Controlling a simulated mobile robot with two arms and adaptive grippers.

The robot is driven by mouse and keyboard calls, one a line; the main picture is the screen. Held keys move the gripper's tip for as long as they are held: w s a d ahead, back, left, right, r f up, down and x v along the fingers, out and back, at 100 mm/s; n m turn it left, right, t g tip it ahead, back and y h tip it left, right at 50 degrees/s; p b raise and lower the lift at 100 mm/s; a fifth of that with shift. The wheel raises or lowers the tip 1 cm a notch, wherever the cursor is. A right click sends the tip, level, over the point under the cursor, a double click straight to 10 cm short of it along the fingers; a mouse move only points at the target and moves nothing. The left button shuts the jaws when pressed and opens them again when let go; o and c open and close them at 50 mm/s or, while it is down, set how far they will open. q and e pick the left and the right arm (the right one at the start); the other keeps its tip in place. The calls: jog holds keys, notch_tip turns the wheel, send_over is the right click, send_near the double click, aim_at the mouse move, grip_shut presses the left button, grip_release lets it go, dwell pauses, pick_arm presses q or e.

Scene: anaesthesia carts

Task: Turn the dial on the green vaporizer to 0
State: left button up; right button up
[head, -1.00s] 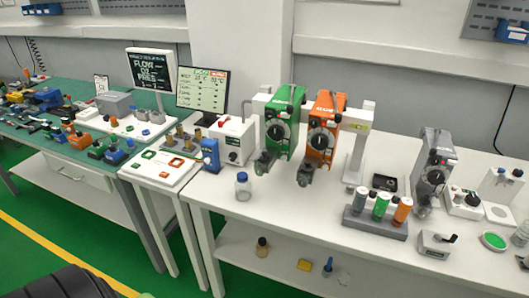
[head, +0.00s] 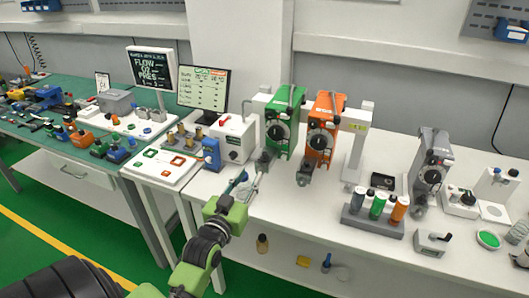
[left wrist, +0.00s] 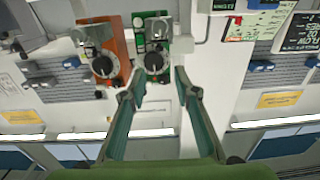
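The green vaporizer (head: 289,118) stands upright on the white bench, left of the orange vaporizer (head: 321,130). Its round black dial (head: 276,132) faces the front; its numbers are too small to read. My left gripper (head: 247,179) is in front of and below the green vaporizer, apart from it, with nothing held. In the left wrist view the left gripper (left wrist: 159,76) has its two fingers spread, and the green vaporizer's dial (left wrist: 156,63) shows between and beyond the fingertips. The orange vaporizer's dial (left wrist: 103,66) is just left of them. My right gripper is not in view.
A white box unit (head: 232,140) and a blue block (head: 211,154) stand left of the green vaporizer. A monitor (head: 204,88) is behind them. A rack of coloured cylinders (head: 374,220) and a grey vaporizer (head: 430,163) are to the right. The front bench edge is mostly clear.

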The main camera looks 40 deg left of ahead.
aim_at(264, 154)
pick_arm(q)
jog(key=p+x, duration=0.2)
jog(key=x, duration=1.1)
jog(key=shift+w+f+p, duration=0.1)
jog(key=shift+w+p, duration=0.05)
jog(key=shift+p, duration=0.25)
grip_shut()
